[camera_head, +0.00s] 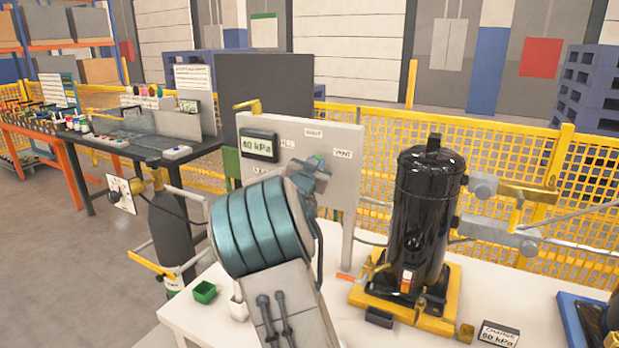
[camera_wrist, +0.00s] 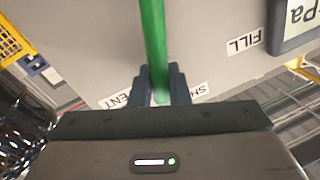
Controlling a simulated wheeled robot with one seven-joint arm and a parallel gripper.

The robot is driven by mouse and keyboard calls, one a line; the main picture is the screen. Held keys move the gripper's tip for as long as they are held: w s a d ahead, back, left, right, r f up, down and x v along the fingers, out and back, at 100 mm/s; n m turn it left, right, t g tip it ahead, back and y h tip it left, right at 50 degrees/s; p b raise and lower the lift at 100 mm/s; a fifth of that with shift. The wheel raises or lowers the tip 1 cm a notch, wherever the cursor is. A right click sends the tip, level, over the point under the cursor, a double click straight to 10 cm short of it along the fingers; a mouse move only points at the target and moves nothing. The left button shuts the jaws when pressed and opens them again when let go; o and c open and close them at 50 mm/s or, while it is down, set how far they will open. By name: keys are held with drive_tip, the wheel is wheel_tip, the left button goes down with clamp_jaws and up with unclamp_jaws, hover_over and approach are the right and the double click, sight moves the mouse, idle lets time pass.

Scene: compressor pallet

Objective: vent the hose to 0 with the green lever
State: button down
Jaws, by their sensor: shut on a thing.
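The green lever (camera_wrist: 153,40) runs down from the top of the wrist view, its end between my gripper's fingers (camera_wrist: 161,88). My gripper (camera_head: 316,168) is shut on it in front of the grey panel (camera_head: 345,190); in the head view only a bit of green shows. In the wrist view the lever's end lies between the VENT label (camera_wrist: 115,100) and the SHUT label (camera_wrist: 199,92). The FILL label (camera_wrist: 244,41) is farther right there. The display (camera_head: 259,145) seems to read 60 kPa. My arm hides the lever's pivot and most of the hose.
A black compressor (camera_head: 425,215) stands on a yellow base (camera_head: 440,325) right of the panel, on the white table (camera_head: 345,325). A small green bin (camera_head: 204,292) is left of my arm. Yellow mesh fencing (camera_head: 385,145) runs behind.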

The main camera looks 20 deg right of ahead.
drive_tip(key=s+d+f+m+b, duration=0.1)
drive_tip(key=m+b, duration=0.1)
drive_tip(key=b, duration=0.1)
drive_tip(key=s+d+f+m+b, duration=0.1)
drive_tip(key=b, duration=0.3)
drive_tip(key=shift+s+f+m+h, duration=0.1)
drive_tip(key=shift+s+m+h, duration=0.1)
drive_tip(key=shift+m+h, duration=0.2)
drive_tip(key=m+b, duration=0.1)
drive_tip(key=s+m+b, duration=0.1)
drive_tip(key=b, duration=0.1)
drive_tip(key=d+f+m+b, duration=0.1)
drive_tip(key=b, duration=0.1)
drive_tip(key=shift+s+f+h, duration=0.1)
drive_tip(key=shift+s+h, duration=0.15)
drive_tip(key=shift+h, duration=0.15)
drive_tip(key=c, duration=1.4)
unclamp_jaws()
drive_tip(key=shift+d, duration=0.1)
drive_tip(key=shift+c, duration=0.2)
drive_tip(key=shift+s, duration=0.1)
drive_tip(key=v, duration=1.3)
drive_tip(key=shift+s+a, duration=0.2)
drive_tip(key=shift+a, duration=0.15)
